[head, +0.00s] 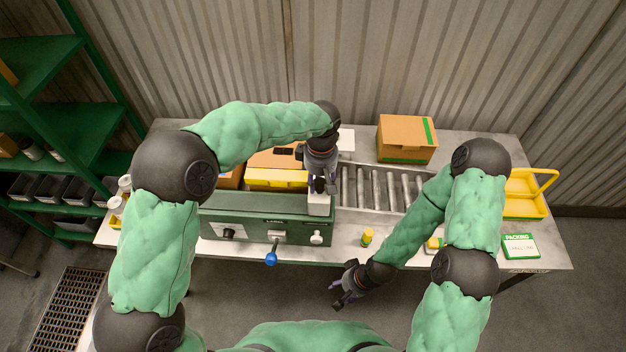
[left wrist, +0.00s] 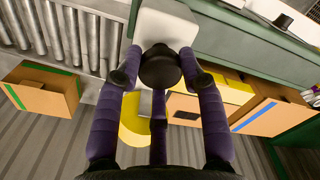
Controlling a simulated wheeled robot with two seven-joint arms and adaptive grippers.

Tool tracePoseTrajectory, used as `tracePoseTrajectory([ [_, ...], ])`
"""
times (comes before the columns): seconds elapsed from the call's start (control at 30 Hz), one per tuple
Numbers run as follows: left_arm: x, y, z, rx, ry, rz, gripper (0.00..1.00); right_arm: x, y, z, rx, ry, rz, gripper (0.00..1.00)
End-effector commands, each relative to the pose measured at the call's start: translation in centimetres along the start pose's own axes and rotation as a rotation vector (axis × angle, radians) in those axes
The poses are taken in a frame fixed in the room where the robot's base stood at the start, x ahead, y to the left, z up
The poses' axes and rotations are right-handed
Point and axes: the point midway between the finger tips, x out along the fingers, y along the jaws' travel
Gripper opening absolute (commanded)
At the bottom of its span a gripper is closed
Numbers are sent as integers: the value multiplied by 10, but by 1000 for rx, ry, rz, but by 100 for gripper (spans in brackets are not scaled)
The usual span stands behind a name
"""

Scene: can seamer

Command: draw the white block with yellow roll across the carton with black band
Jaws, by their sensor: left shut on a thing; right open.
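My left gripper (head: 318,184) is above the green machine's right end, shut on the white block (head: 318,205). In the left wrist view the fingers close around a dark round grip (left wrist: 160,68), with the white block (left wrist: 168,24) just beyond it. The yellow roll (left wrist: 132,128) shows as a curved yellow shape partly behind the fingers. The carton with black band (head: 268,158) is left of this gripper, behind a yellow part of the machine; its dark band (left wrist: 186,115) is partly hidden. My right gripper (head: 347,285) is open and empty, in front of the table edge.
The green machine (head: 265,226) has a blue-knobbed lever (head: 271,258). A roller conveyor (head: 375,188) lies to its right. Behind is a carton with green band (head: 407,139).

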Motion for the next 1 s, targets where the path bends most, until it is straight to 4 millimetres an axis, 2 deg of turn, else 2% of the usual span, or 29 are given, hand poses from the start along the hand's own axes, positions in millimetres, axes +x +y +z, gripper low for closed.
tracePoseTrajectory([
  [0.23, 1, -1, 1, 0, -2, -3, 0, 0, 0, 0, 0, 0, 0, 51],
  [0.27, 1, -1, 1, 0, -2, -3, 43, 0, 0, 0, 0, 0, 0, 51],
  [0.33, 1, -1, 1, 0, -2, -3, 62, 0, 0, 0, 0, 0, 0, 51],
  [0.73, -3, 0, 0, 0, 0, 1, 64, 0, 0, 0, 0, 0, 0, 51],
  [0.87, -17, 1, 0, -1, 1, 4, 64, 0, 0, 0, 0, 0, 0, 51],
  [1.0, -42, 1, 0, 1, 1, 4, 64, 0, 0, 0, 0, 0, 0, 51],
])
